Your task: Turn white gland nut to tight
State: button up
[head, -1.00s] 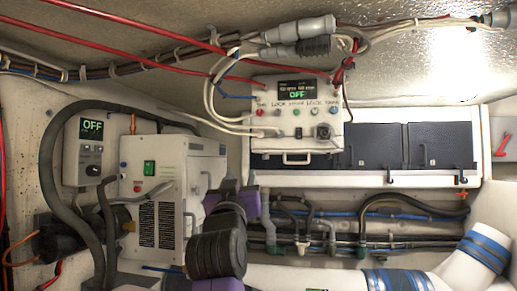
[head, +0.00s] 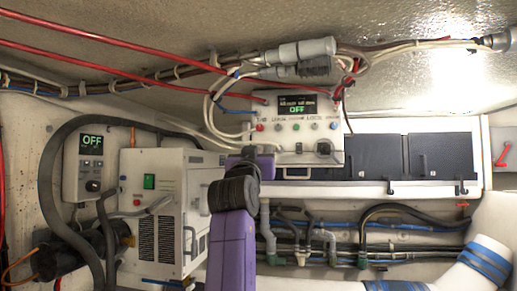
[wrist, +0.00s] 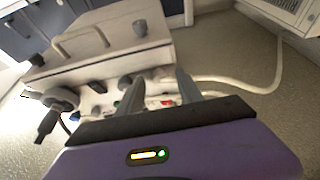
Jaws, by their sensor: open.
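The white control box (head: 270,152) hangs under the ceiling, with a lit display reading OFF and a row of small coloured buttons. My purple arm reaches up to its lower left side in the head view, where my fingertips are hidden. In the wrist view, my gripper (wrist: 158,88) is open, its two grey fingers apart in front of the control box (wrist: 105,60). A dark knob (wrist: 125,82) and a red button show near the fingers. A white cable (wrist: 240,84) runs right from there. I cannot single out the white gland nut with certainty. I see nothing held.
Grey cable connectors (head: 302,50) and red cables run above the box. A white unit (head: 160,190) with a green switch stands left, beside an OFF panel (head: 90,165). Dark cabinet doors (head: 438,155) lie right. Pipes run below them, and a white duct (head: 487,260) is at lower right.

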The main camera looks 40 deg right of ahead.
jog(key=shift+w, duration=0.1)
jog(key=shift+d, duration=0.1)
grip_shut()
